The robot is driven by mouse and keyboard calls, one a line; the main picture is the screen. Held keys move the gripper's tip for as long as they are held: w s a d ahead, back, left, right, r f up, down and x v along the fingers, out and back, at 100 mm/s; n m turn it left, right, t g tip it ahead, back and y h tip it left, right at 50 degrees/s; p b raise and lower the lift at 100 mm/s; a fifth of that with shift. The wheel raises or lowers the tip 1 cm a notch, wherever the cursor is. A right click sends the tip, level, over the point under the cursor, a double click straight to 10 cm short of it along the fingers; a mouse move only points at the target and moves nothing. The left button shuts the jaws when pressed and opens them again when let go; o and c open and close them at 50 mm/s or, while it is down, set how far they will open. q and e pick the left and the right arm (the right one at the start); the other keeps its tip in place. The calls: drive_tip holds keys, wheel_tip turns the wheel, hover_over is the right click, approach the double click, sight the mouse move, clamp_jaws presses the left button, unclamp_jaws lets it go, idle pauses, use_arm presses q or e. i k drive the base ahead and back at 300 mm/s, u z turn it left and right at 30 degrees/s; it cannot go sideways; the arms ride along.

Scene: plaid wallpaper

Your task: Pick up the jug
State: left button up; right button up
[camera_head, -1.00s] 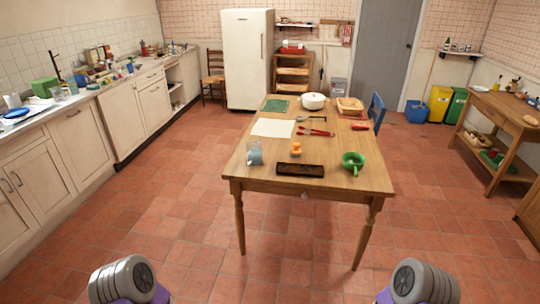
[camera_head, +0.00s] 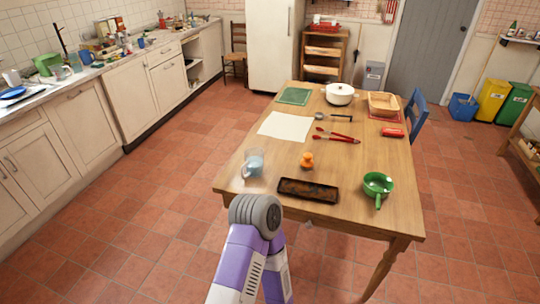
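A pale blue, see-through jug (camera_head: 253,163) stands upright on the near left part of the wooden table (camera_head: 228,180). Its handle looks to be on its left side. The elbow of one of my arms, grey and purple, rises in front of the table's near edge, just below the jug in the picture. The elbow does not cover the jug. Neither of my grippers shows, so what they hold is hidden.
Near the jug are a dark tray (camera_head: 308,190), an orange toy-like object (camera_head: 307,160) and a green pan-like vessel (camera_head: 378,185). White paper (camera_head: 285,127) lies behind it. Red tongs (camera_head: 335,136) and a white pot (camera_head: 340,93) are farther back. Floor left of the table is clear.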

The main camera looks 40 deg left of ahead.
sight(254, 157)
drive_tip(key=u, duration=0.7)
drive_tip(key=i, duration=0.95)
drive_tip(key=u, duration=0.95)
